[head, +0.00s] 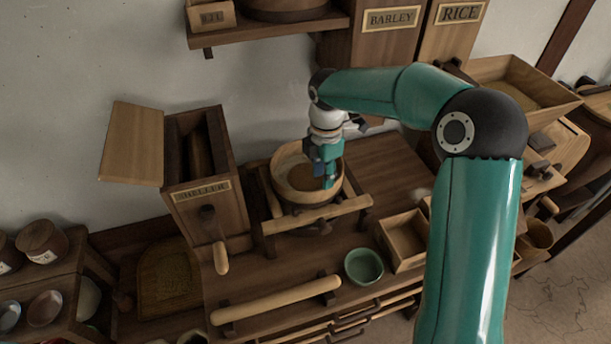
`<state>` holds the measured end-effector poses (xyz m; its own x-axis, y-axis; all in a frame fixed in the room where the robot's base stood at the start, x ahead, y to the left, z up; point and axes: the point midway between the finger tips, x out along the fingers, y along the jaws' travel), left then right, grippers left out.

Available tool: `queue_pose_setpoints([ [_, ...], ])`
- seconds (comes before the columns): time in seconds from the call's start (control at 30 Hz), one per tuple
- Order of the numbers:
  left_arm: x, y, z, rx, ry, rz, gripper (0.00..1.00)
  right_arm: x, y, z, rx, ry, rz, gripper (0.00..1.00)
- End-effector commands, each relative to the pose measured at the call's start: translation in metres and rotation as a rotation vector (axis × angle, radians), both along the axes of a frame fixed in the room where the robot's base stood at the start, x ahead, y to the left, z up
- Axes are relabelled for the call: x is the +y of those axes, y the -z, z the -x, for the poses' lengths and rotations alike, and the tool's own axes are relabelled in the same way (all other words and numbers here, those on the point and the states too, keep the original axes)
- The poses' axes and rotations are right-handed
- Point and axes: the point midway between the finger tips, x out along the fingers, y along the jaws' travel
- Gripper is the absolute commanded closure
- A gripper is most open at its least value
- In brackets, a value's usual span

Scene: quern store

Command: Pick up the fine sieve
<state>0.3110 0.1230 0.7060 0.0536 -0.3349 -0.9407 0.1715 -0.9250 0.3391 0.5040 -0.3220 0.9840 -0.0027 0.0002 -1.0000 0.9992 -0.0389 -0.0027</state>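A round wooden hoop with a brown inside, which looks like the fine sieve (290,194), rests on a wooden rail frame (318,214) on the worktop in the head view. My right gripper (326,182) points down over the right part of the hoop, with its fingers in front of the inside and right rim. I cannot tell whether the fingers touch the rim or are closed on it. The gripper hides part of the hoop's right side. My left gripper is not in view.
A sheller box (203,196) with a crank stands left of the hoop. A green bowl (364,266), a small wooden box (404,240) and a wooden roller (276,299) lie in front. Barley (391,18) and rice (458,13) bins stand behind.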

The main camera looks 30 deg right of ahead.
Motion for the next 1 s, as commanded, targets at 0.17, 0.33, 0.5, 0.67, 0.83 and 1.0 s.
queue_pose_setpoints([
  [0.17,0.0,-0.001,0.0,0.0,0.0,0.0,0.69,0.0,0.018,0.0,0.0,-0.001,0.0,0.66],
  [0.33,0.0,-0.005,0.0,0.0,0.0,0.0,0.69,-0.003,0.027,-0.001,0.002,0.0,0.0,0.66],
  [0.5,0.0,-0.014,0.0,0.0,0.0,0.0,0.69,-0.012,0.048,-0.003,0.005,0.001,-0.001,0.66],
  [0.67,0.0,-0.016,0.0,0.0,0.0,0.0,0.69,-0.012,0.068,-0.004,0.002,-0.001,0.0,0.66],
  [0.83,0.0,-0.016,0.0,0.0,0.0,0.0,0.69,-0.012,0.072,-0.004,-0.001,-0.001,0.0,0.66],
  [1.0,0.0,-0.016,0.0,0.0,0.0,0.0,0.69,-0.012,0.072,-0.004,-0.001,-0.001,0.0,0.76],
])
